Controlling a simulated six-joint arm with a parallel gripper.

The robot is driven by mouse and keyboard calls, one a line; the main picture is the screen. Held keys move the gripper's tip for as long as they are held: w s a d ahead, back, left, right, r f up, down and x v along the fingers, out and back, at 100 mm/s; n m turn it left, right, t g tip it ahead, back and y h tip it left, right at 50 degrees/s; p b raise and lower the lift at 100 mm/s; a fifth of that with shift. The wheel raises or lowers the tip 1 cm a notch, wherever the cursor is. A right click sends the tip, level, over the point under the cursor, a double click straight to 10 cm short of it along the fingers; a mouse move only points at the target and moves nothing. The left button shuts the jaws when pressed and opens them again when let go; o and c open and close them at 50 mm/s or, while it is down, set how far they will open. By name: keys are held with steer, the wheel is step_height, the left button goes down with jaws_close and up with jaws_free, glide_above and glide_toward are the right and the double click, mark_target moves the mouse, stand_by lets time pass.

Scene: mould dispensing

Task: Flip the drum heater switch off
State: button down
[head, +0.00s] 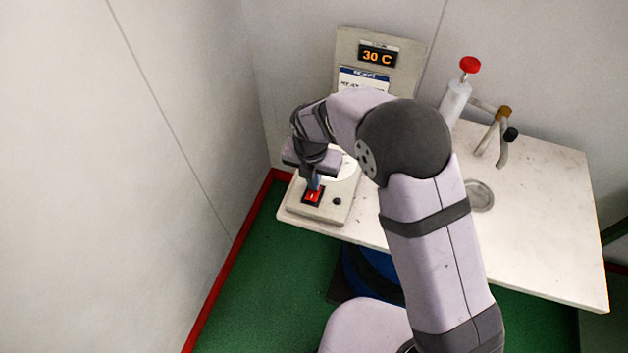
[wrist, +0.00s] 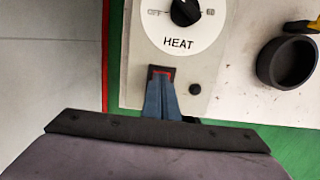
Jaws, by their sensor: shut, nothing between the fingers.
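The drum heater's red rocker switch (head: 312,196) sits in a dark frame on the front of a beige control box (head: 348,214). In the head view it shows lit red. My gripper (head: 314,184) is shut and empty, with its fingertips at the switch. In the wrist view the blue fingers (wrist: 163,82) cover most of the switch (wrist: 161,70), and only its dark frame and some red show. I cannot tell whether the fingertips touch it. A black dial knob (wrist: 185,11) on a white disc marked OFF and HEAT lies behind the switch. A display (head: 377,56) reads 30 C.
A small black button (head: 337,201) is right of the switch. A white dispenser with a red knob (head: 470,65), a tap (head: 494,132) and a round drain (head: 479,195) are farther right on the white counter (head: 545,225). A dark round cup (wrist: 287,62) shows in the wrist view.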

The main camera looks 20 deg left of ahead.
mark_target(311, 195)
steer(key=shift+s+d+f, duration=0.1)
steer(key=shift+s, duration=0.2)
steer(key=shift+s+p, duration=0.3)
steer(key=shift+s, duration=0.25)
steer(key=shift+r, duration=0.25)
steer(key=r+p, duration=0.4)
steer(key=shift+s, duration=0.2)
steer(key=shift+r+b, duration=0.4)
steer(key=shift+b, duration=0.05)
step_height(311, 195, up, 9)
steer(key=s+b, duration=0.1)
steer(key=b, duration=0.1)
steer(key=shift+b, duration=0.35)
steer(key=shift+s, duration=0.1)
